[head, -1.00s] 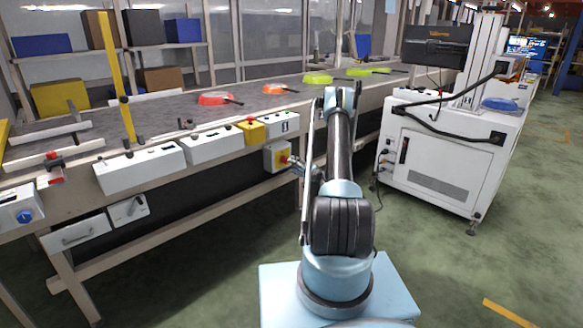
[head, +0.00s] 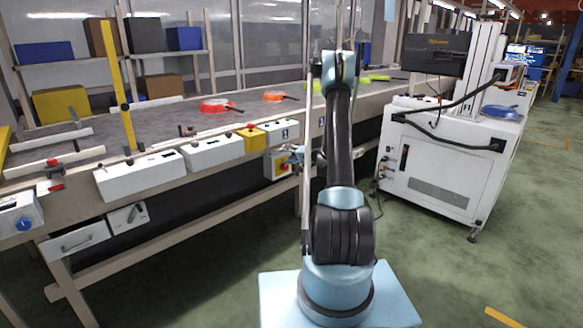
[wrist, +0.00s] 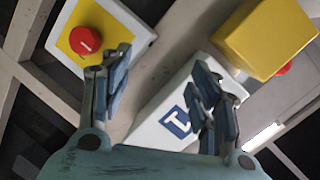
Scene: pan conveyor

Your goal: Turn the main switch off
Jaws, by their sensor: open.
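The main switch appears to be a red round knob on a yellow plate on a white box (head: 270,160) below the conveyor's front edge. In the wrist view the red knob (wrist: 85,40) shows a small pale mark and sits at the upper left. My gripper (wrist: 161,62) is open and empty, with its left finger close to the knob's right side and the knob outside the jaws. I cannot tell whether they touch. In the head view my gripper (head: 294,155) is small and beside the switch box, partly covering its right side.
A yellow box with a red button (head: 251,137) and a white box with a blue label (head: 284,129) sit just above on the conveyor edge; the labelled box (wrist: 165,120) lies behind the jaws in the wrist view. A white machine cabinet (head: 440,165) stands right.

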